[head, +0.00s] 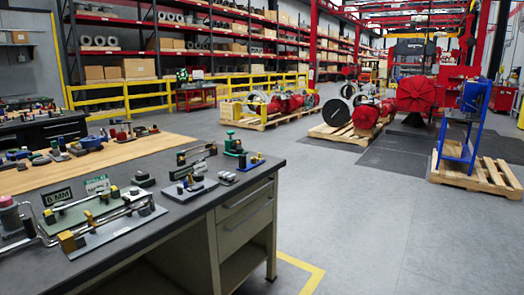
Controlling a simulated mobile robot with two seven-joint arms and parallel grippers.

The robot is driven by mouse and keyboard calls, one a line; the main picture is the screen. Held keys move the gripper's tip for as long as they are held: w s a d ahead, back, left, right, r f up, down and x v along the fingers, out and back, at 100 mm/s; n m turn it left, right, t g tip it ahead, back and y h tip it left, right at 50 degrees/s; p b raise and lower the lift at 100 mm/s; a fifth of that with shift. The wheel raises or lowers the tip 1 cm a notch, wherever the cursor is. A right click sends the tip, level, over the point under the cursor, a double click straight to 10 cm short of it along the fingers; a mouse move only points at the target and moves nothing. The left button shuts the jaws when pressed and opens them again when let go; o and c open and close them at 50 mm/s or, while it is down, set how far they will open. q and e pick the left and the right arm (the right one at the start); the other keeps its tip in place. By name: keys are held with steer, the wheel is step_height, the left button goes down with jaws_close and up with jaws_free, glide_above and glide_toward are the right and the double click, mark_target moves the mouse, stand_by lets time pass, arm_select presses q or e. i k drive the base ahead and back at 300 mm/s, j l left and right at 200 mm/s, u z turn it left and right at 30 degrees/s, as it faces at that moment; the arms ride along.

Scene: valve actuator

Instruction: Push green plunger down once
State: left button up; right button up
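A small green upright device (232,144) with a knob-like top stands near the far right corner of the workbench (262,176). It is the most plunger-like green thing in view, but it is too small to tell whether its top is up or pressed. A second green piece (143,180) lies lower on the bench, in front and to the left. Neither of my grippers shows in the head view, and nothing touches the green device.
Several small fixtures with rods and yellow blocks, such as this long one (110,227), crowd the bench top. A wooden-topped area (120,155) lies behind. Grey floor (365,230) is open to the right. Pallets (475,175) stand farther off.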

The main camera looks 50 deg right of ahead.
mark_target(230, 133)
steer(key=z, duration=1.3)
